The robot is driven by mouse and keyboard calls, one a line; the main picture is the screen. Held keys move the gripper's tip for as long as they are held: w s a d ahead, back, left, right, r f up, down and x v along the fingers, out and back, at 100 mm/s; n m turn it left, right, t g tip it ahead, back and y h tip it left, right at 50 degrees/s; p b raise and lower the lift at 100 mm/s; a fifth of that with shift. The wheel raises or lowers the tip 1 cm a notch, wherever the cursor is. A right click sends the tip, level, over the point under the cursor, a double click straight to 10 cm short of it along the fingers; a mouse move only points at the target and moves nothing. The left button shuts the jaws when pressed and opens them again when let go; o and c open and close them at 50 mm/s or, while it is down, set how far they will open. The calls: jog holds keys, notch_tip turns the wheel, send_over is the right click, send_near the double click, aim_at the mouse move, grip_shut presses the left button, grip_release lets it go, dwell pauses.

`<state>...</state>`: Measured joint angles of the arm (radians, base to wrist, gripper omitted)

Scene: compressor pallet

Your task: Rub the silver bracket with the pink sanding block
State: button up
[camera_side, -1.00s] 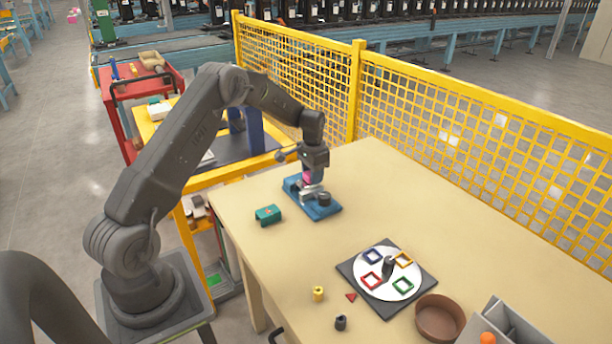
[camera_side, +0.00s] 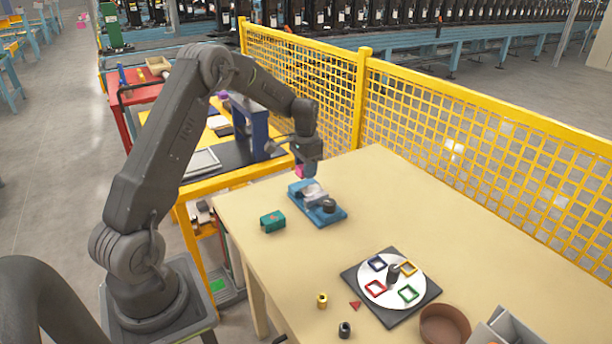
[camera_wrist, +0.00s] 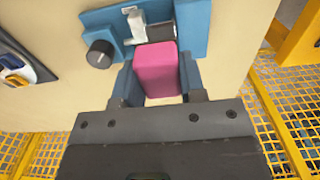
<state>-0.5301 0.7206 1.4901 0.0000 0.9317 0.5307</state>
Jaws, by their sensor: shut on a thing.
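The pink sanding block (camera_wrist: 155,72) is between the two fingers of my gripper (camera_wrist: 156,85) in the wrist view, and the gripper is shut on it. In the side view, my gripper (camera_side: 305,170) holds the pink block (camera_side: 299,171) above the far left end of the blue fixture (camera_side: 333,217). The silver bracket (camera_side: 314,193) sits in that fixture, and the block appears raised clear of it. In the wrist view, part of the bracket (camera_wrist: 137,24) shows beyond the block, which hides some of it.
A black knob (camera_side: 329,205) stands on the fixture. A green box (camera_side: 272,221) lies to the left. A dark square board (camera_side: 356,292) with a white disc and coloured frames lies nearer the front, by a brown bowl (camera_side: 444,325). A yellow mesh fence (camera_side: 460,150) runs behind the table.

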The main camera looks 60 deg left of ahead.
jog(key=shift+r, duration=1.15)
